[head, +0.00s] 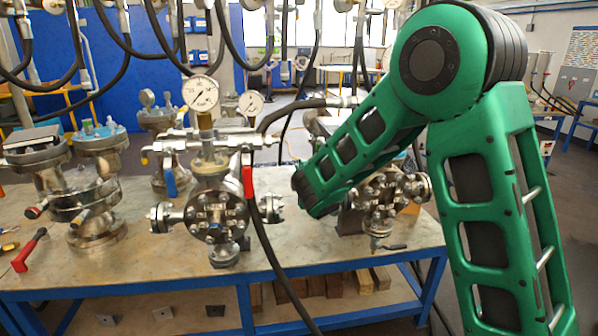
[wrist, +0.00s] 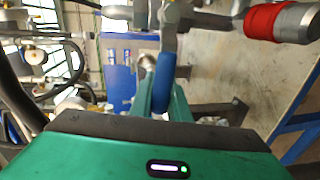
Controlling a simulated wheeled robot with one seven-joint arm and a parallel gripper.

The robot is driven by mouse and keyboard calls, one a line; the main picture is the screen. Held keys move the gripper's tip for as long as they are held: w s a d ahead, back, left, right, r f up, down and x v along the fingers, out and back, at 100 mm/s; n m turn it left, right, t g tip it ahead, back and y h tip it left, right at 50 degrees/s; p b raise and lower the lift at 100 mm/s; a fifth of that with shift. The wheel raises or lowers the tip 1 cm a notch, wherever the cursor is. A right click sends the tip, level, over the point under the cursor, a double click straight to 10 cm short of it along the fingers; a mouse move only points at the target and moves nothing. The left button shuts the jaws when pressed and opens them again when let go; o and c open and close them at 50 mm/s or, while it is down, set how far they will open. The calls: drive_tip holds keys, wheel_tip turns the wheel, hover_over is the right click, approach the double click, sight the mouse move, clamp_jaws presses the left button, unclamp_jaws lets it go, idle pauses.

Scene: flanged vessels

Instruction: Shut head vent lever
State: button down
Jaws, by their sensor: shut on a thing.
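In the wrist view, the two green fingers of my gripper (wrist: 161,98) are closed on a blue-sleeved lever (wrist: 165,70). The lever hangs from a metal valve fitting at the top of the view. In the head view, my green arm reaches to the right-hand vessel (head: 390,190), and its forearm hides my gripper and the held lever. I cannot read a label that marks the head vent.
A red-sleeved part (wrist: 270,20) sits close to the right in the wrist view. The middle vessel (head: 215,215) carries a gauge (head: 200,93), a blue lever (head: 170,183) and a red lever (head: 248,181). Black hoses (head: 262,240) hang over the bench (head: 130,268).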

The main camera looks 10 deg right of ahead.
drive_tip(key=shift+a+f+n, duration=0.15)
drive_tip(key=shift+f+n, duration=0.15)
drive_tip(key=shift+f, duration=0.2)
drive_tip(key=c, duration=1.7)
unclamp_jaws()
drive_tip(key=shift+o, duration=0.2)
drive_tip(key=shift+s, duration=0.1)
drive_tip(key=s+r, duration=0.2)
drive_tip(key=s, duration=0.8)
drive_tip(key=shift+s, duration=0.15)
